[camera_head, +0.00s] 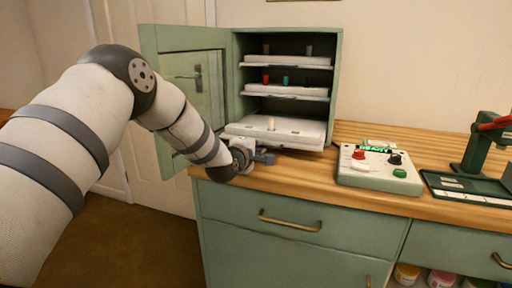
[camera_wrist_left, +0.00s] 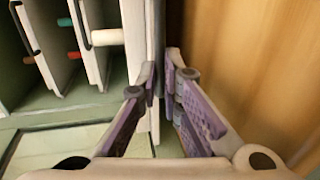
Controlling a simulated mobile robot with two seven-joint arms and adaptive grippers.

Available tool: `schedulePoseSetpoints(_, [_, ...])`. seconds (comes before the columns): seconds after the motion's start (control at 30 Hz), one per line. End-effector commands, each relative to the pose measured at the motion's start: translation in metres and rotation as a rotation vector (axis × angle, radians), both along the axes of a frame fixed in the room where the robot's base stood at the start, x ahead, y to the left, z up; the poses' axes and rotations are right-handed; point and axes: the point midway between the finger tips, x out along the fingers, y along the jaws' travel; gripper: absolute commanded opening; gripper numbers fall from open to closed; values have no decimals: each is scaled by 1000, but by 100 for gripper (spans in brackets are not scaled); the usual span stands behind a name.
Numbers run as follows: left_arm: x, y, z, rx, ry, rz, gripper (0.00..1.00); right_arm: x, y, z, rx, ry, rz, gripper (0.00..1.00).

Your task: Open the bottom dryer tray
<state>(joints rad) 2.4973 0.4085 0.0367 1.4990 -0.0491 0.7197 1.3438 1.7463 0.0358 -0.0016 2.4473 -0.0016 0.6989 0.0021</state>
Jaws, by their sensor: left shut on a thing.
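The green dryer cabinet (camera_head: 337,75) stands on the wooden counter with its door (camera_head: 190,40) swung open to the left. Inside are white trays stacked one above another. The bottom dryer tray (camera_head: 300,136) sticks out past the cabinet front and carries a small pale cylinder (camera_head: 270,123). My left gripper (camera_head: 262,157) is at the tray's front left edge. In the left wrist view my left gripper (camera_wrist_left: 161,82) is shut on the tray's front edge (camera_wrist_left: 155,30). My right gripper is not in view.
The upper tray (camera_head: 290,61) and middle tray (camera_head: 290,91) hold small colored pieces. A control box (camera_head: 380,178) with knobs and a lit display stands to the right, beside a dark green stand (camera_head: 485,150). Drawers (camera_head: 290,232) are below the counter.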

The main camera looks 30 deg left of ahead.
Motion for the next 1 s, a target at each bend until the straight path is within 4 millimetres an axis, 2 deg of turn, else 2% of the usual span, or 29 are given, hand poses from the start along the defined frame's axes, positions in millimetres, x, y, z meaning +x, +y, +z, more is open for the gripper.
schedulePoseSetpoints(0.27, [0, 0, 2, 1, -5, 1, 0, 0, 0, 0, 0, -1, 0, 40])
schedulePoseSetpoints(0.33, [0, 0, 2, 1, -5, 1, 15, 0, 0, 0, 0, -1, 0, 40])
schedulePoseSetpoints(0.67, [-2, 0, 2, 0, -2, 0, 15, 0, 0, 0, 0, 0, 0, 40])
schedulePoseSetpoints(0.77, [-15, -4, 5, -3, -2, 1, 15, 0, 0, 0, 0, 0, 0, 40])
schedulePoseSetpoints(1.0, [-76, -18, 19, -3, -4, 1, 15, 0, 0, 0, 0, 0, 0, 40])
